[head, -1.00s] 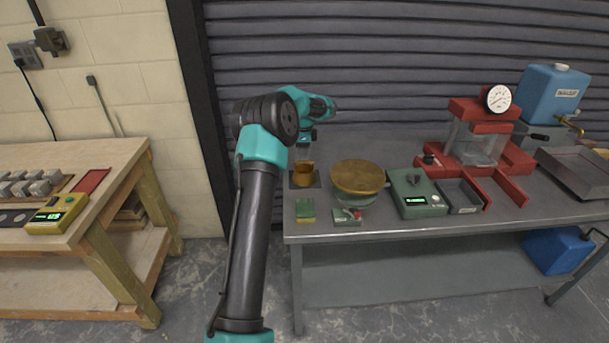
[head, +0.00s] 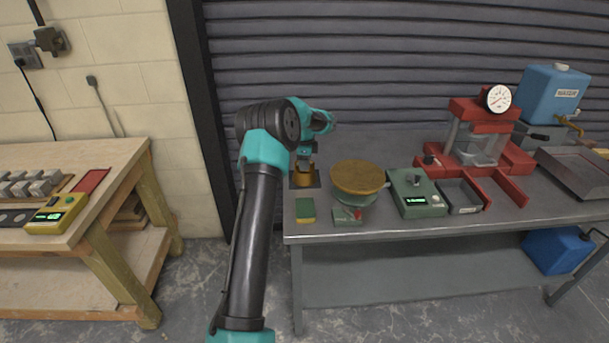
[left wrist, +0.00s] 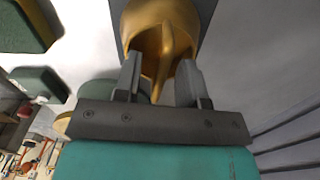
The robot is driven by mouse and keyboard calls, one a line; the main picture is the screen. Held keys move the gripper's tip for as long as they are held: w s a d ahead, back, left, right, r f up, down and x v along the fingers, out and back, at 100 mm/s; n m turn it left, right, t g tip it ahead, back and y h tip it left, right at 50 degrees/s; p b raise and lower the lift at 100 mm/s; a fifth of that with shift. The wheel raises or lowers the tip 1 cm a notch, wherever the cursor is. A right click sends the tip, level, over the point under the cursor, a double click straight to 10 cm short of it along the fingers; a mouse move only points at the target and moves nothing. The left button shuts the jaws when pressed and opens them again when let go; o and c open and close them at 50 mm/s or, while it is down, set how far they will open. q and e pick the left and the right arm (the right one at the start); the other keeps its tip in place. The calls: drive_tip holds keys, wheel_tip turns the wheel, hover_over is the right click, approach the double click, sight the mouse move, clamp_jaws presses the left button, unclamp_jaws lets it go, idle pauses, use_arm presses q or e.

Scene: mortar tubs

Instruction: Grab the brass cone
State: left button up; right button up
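The brass cone (head: 303,180) stands on a dark square plate at the left end of the grey metal table. My left gripper (head: 305,161) points down right over it. In the left wrist view the hollow brass cone (left wrist: 150,22) fills the top middle, with a brass ridge running down between the two fingers (left wrist: 159,78). The fingers are apart, one on each side of that ridge, with gaps visible. I cannot tell whether either finger touches the brass. My right gripper is not in view.
Right of the cone stands a round brass-topped table (head: 357,177).

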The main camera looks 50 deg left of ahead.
use_arm(q)
clamp_jaws()
idle(0.3)
idle(0.4)
